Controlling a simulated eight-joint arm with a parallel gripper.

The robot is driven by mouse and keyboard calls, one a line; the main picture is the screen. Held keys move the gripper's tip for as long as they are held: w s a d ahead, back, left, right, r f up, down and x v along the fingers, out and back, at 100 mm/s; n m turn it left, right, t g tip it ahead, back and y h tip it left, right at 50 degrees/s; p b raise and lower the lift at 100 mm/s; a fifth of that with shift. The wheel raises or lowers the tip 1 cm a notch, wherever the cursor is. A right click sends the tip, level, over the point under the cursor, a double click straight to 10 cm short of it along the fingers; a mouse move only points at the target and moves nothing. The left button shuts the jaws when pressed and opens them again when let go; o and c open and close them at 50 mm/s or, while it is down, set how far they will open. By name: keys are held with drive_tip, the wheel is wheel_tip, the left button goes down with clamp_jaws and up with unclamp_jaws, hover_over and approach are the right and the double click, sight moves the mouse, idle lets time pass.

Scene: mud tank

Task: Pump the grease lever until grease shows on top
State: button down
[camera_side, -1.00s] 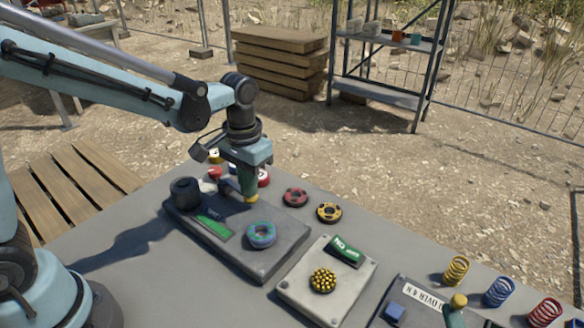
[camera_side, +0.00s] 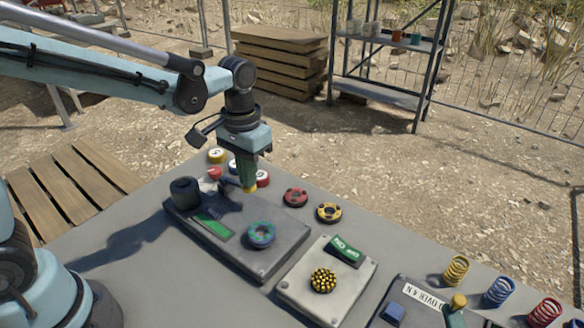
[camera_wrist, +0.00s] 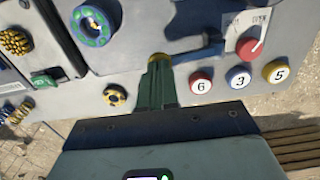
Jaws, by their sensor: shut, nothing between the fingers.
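My gripper (camera_side: 250,187) points down with its green fingers together and yellow tips, empty, above the far part of the dark plate (camera_side: 262,272). In the wrist view its closed tips (camera_wrist: 158,58) show beside a dark blue bar-like shape (camera_wrist: 200,52); I cannot tell whether this is the grease lever or shadow. Contact is not clear. A black cylinder (camera_side: 185,192) stands at the plate's left end. A green label (camera_side: 213,228) and a blue-green ring (camera_side: 261,234) are on the plate; the ring also shows in the wrist view (camera_wrist: 92,25). I cannot make out grease.
A red knob (camera_wrist: 250,47) and numbered discs (camera_wrist: 239,77) lie beyond the plate. Red (camera_side: 295,197) and yellow-black (camera_side: 329,212) wheels are right of the gripper. A pale plate with a studded yellow dome (camera_side: 323,281) and coloured springs (camera_side: 500,290) stand farther right.

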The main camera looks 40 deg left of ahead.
drive_tip(key=shift+f, duration=1.45)
drive_tip(key=shift+r, duration=1.65)
drive_tip(key=shift+f, duration=0.1)
drive_tip(key=shift+f, duration=1.55)
drive_tip(key=shift+r, duration=3.7)
